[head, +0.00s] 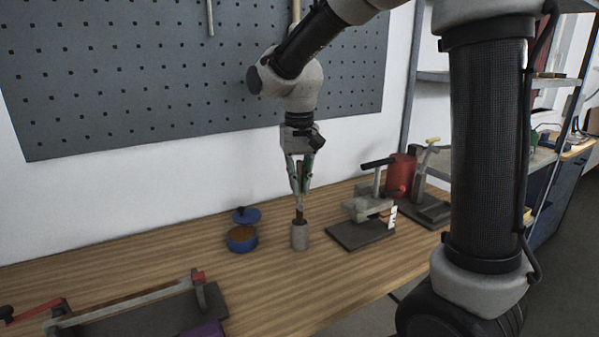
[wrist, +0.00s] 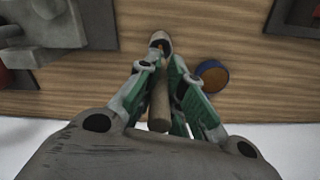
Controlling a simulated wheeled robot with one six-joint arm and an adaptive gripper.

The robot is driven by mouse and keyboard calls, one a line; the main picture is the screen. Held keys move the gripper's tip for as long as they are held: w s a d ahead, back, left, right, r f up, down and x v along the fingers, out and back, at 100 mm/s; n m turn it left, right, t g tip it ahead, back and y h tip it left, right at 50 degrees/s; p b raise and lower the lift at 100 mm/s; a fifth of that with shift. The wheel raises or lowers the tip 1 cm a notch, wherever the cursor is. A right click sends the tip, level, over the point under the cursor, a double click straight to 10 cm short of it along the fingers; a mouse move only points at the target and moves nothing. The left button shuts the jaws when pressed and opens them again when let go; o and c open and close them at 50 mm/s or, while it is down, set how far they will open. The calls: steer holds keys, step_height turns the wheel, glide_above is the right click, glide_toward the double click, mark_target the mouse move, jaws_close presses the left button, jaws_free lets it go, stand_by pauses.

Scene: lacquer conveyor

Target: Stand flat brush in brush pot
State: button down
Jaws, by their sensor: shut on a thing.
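The flat brush (head: 299,213) is brown and upright, pointing down from my gripper. The brush pot (head: 299,236) is a small grey cylinder standing on the bench directly below. My gripper (head: 300,188) is shut on the brush above the pot. The brush's lower end meets the pot's mouth; I cannot tell how far inside it is. In the wrist view the brush (wrist: 158,104) runs between the green fingers of my gripper (wrist: 161,70) toward the dark opening of the pot (wrist: 160,37).
A blue tin (head: 241,240) with brown contents stands close left of the pot, its blue lid (head: 246,215) behind it. A grey clamp-like device (head: 362,232) on a dark base is to the right, near a red cylinder (head: 400,175). A long tool (head: 130,307) lies front left.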

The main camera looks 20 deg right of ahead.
mark_target(300, 202)
steer(key=shift+f, duration=2.65)
steer(key=c, duration=1.5)
jaws_free()
steer(key=shift+o, duration=0.2)
step_height(300, 202, up, 12)
steer(key=shift+r, duration=0.1)
